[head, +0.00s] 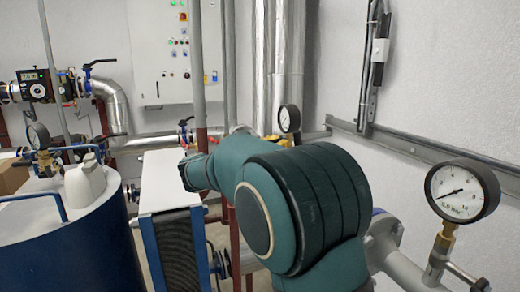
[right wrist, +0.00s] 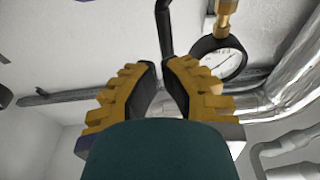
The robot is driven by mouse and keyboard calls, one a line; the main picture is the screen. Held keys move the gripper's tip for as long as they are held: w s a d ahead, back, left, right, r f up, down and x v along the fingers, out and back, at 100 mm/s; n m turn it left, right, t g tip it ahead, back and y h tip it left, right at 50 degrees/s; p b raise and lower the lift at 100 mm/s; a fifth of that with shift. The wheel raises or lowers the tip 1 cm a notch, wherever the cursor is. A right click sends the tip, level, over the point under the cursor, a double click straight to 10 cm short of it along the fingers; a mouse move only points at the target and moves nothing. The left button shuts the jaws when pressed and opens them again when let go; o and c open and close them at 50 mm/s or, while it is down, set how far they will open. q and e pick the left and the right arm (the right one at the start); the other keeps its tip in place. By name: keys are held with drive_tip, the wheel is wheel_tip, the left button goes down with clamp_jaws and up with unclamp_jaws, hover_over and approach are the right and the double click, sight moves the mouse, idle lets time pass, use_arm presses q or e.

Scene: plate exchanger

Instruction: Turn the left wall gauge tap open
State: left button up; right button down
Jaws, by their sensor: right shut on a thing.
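The left wall gauge (head: 289,119) is a white dial with a dark rim, standing in front of the silver pipes in the head view. My right arm hides what lies below it, including its tap. In the right wrist view a gauge (right wrist: 222,58) with a dark rim and brass fitting (right wrist: 227,12) shows just right of my fingers. My right gripper (right wrist: 162,66) has yellow fingers with dark pads, closed in on a narrow dark bar (right wrist: 164,28), which looks like a tap handle. Whether the tap is open cannot be told. My left gripper is not in view.
A larger gauge (head: 462,190) on a brass fitting stands at the right. A blue tank (head: 70,245) and a white-topped plate unit (head: 168,182) stand at the left. A control cabinet (head: 165,60) hangs behind. A wall rail (head: 425,150) runs along the right wall.

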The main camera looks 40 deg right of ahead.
sight(294, 139)
drive_tip(key=shift+x, duration=1.2)
drive_tip(key=y, duration=0.1)
drive_tip(key=d+y+b, duration=0.1)
drive_tip(key=shift+s+d+r+t+y, duration=0.2)
drive_tip(key=shift+d+r+t+y, duration=0.05)
drive_tip(key=shift+r+t+y, duration=0.1)
drive_tip(key=shift+a, duration=0.1)
drive_tip(key=v, duration=1.1)
drive_tip(key=shift+a, duration=0.4)
